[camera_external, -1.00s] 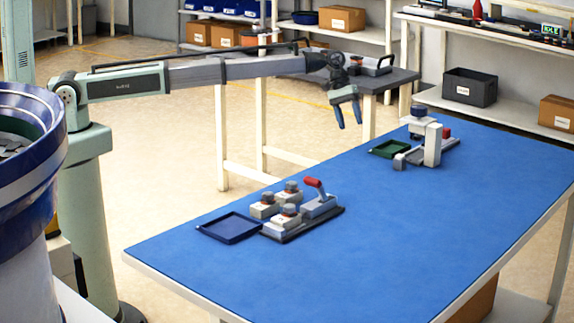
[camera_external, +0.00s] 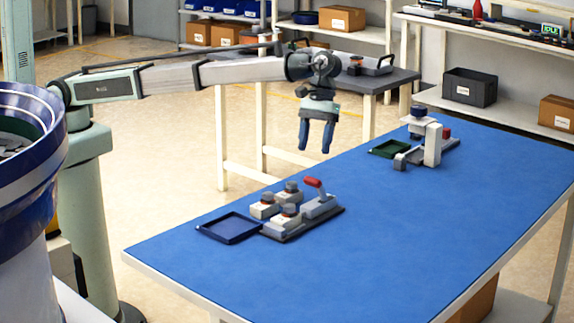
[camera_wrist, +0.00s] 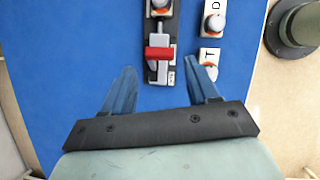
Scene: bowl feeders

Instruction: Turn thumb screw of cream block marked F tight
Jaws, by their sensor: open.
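In the wrist view, two blocks read D (camera_wrist: 216,8) and T (camera_wrist: 208,55). A third block (camera_wrist: 160,12), partly cut off at the top edge, sits at the clamp; its letter is not readable. No F shows. My gripper (camera_external: 315,149) is open and empty, high above and behind the clamp.
The blue tray (camera_external: 230,228) lies left of the blocks. A green tray (camera_external: 389,149) and a white press-like station (camera_external: 432,146) stand at the table's far end. The blue tabletop (camera_external: 400,230) is clear in the middle and front.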

